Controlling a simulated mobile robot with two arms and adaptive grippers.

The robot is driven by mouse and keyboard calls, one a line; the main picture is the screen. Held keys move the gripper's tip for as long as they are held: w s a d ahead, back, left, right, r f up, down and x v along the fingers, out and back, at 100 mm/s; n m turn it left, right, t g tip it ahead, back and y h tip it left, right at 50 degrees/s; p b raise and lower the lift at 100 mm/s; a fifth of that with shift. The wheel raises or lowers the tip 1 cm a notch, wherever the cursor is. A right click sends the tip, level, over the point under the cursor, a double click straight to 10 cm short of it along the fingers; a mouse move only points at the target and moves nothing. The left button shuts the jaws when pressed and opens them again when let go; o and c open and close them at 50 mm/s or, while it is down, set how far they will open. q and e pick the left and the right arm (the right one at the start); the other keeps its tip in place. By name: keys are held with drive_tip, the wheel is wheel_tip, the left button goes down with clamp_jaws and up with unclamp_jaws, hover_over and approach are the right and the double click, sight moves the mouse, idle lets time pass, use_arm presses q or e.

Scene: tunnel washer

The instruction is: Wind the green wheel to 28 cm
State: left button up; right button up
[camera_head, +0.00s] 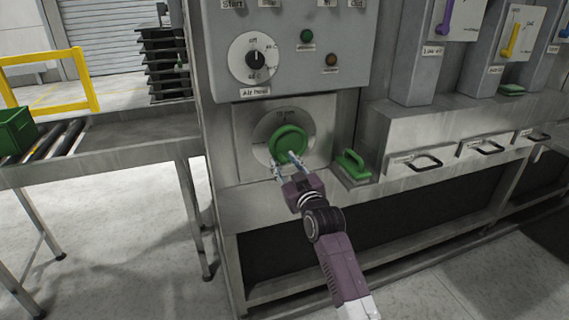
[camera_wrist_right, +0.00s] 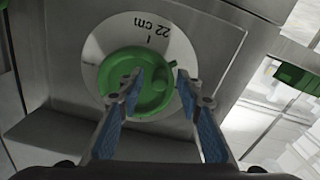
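The green wheel (camera_head: 287,138) sits on a round grey dial plate (camera_head: 263,128) low on the front of the machine's control column. In the right wrist view the green wheel (camera_wrist_right: 112,76) shows close up, and the dial's label (camera_wrist_right: 152,24) appears upside down and reads 22 cm. My right gripper (camera_head: 284,163) is at the wheel's lower front. In the right wrist view its fingers (camera_wrist_right: 159,80) are spread, one in front of the wheel's face and one near its right edge. I cannot tell whether they touch it. My left gripper is not in view.
Above the wheel is the Air heat knob (camera_head: 256,59). Drawers with black handles (camera_head: 426,162) are further right. A roller table with a green crate (camera_head: 15,133) is at left.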

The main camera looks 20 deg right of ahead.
clamp_jaws()
drive_tip(key=shift+a+r+m+p, duration=0.1)
drive_tip(key=shift+r+m+p, duration=0.1)
drive_tip(key=shift+m+p, duration=0.25)
drive_tip(key=shift+a+r+m+p, duration=0.2)
drive_tip(key=shift+r+m+p, duration=0.1)
drive_tip(key=shift+m+p, duration=0.35)
drive_tip(key=shift+r+m, duration=0.1)
drive_tip(key=shift+m, duration=0.5)
drive_tip(key=shift+a+r, duration=0.15)
drive_tip(key=shift+r, duration=0.05)
idle(0.4)
